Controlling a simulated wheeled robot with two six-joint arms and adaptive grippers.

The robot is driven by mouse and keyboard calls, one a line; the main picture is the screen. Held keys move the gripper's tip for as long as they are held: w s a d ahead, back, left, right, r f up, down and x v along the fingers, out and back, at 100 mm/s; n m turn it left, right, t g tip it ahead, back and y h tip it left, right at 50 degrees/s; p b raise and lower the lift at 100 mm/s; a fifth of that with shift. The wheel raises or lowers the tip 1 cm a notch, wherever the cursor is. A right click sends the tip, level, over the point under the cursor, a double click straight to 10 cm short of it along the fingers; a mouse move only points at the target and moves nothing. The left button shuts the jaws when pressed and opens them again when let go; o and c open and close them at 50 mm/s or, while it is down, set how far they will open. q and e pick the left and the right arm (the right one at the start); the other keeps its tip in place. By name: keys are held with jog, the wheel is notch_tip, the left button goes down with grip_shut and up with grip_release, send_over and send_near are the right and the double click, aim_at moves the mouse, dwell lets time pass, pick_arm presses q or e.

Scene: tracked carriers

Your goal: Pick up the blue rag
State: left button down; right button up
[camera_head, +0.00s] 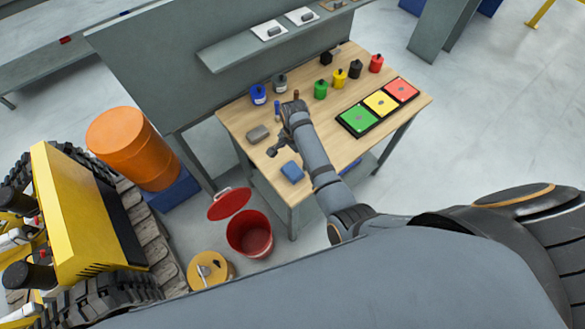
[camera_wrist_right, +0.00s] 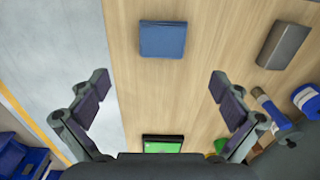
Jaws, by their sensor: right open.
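The blue rag (camera_head: 292,171) is a small folded square lying flat near the front left edge of the wooden table (camera_head: 338,185). In the right wrist view the blue rag (camera_wrist_right: 163,39) lies ahead of the fingertips, close to the table edge. My right gripper (camera_head: 275,149) is over the table's left part, just behind the rag in the head view. In the wrist view the right gripper (camera_wrist_right: 159,82) has its fingers wide apart with nothing between them. My left gripper is not in view.
A grey block (camera_head: 258,133) lies behind the rag. Blue and grey containers, small coloured canisters and a green-yellow-red panel (camera_head: 380,103) stand further back and right. Below the left edge are a red bin (camera_head: 250,234) and a yellow drum (camera_head: 210,270). An orange barrel (camera_head: 133,150) stands left.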

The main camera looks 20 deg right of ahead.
send_over(293, 170)
jog(key=shift+a+f, duration=0.1)
jog(key=shift+f, duration=2.55)
notch_tip(293, 170, down, 5)
jog(key=b, duration=0.4)
jog(key=shift+w+b, duration=0.1)
jog(key=shift+b, duration=0.2)
jog(key=shift+r, duration=0.15)
jog(key=shift+c, duration=0.3)
jog(key=c, duration=1)
jog(key=shift+r, duration=0.1)
jog(key=shift+c, duration=0.2)
